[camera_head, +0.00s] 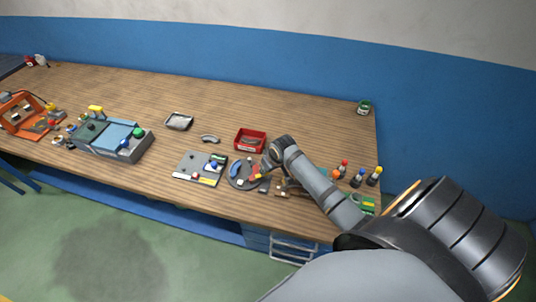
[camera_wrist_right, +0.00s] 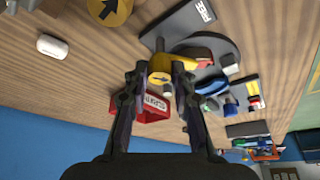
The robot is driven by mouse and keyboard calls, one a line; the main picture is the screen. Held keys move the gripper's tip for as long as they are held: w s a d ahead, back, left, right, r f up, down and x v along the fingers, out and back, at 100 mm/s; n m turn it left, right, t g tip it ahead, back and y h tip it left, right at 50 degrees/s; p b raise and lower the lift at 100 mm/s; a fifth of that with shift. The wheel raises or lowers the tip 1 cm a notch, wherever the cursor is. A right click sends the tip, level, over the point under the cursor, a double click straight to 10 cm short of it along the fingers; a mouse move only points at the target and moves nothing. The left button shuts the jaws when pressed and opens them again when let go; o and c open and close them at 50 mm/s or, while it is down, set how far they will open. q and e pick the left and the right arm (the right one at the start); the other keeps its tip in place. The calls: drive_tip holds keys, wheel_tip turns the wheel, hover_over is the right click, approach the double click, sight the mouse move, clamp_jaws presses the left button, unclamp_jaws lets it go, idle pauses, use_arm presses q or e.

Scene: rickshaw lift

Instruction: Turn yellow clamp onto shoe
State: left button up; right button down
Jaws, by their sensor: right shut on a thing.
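My right gripper (camera_wrist_right: 158,74) is shut on the yellow clamp (camera_wrist_right: 160,63), whose round end sits between the fingertips. A yellow part extends from there over a dark rounded plate (camera_wrist_right: 233,50), beside a red piece (camera_wrist_right: 200,52). In the head view the dark plate (camera_head: 236,183) lies near the table's front edge, with a blue curved piece (camera_head: 234,170) on its left side; the right gripper (camera_head: 267,166) is at its right side and partly hides the clamp. I cannot tell for sure which curved piece is the shoe, or whether the clamp touches it. My left gripper is not in view.
A red box (camera_head: 247,149) stands just behind the plate. A grey board (camera_head: 188,170) lies left of it. Several coloured-top pegs (camera_head: 357,180) stand to the right, near my forearm. The back of the wooden table (camera_head: 240,104) is mostly clear.

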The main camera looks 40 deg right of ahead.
drive_tip(key=m+p, duration=0.1)
drive_tip(key=m+h+p, duration=0.1)
drive_tip(key=m+p, duration=0.1)
drive_tip(key=shift+a+r+m, duration=0.15)
drive_tip(key=shift+r+m, duration=0.1)
drive_tip(key=shift+m, duration=0.05)
drive_tip(key=shift+w+f+m+g+h+p, duration=0.15)
drive_tip(key=shift+m+g+h+p, duration=0.15)
drive_tip(key=shift+m+h+p, duration=0.75)
drive_tip(key=shift+m+y, duration=0.25)
drive_tip(key=shift+m, duration=0.4)
drive_tip(key=c, duration=1.1)
unclamp_jaws()
drive_tip(key=shift+f, duration=0.1)
drive_tip(key=v, duration=1.2)
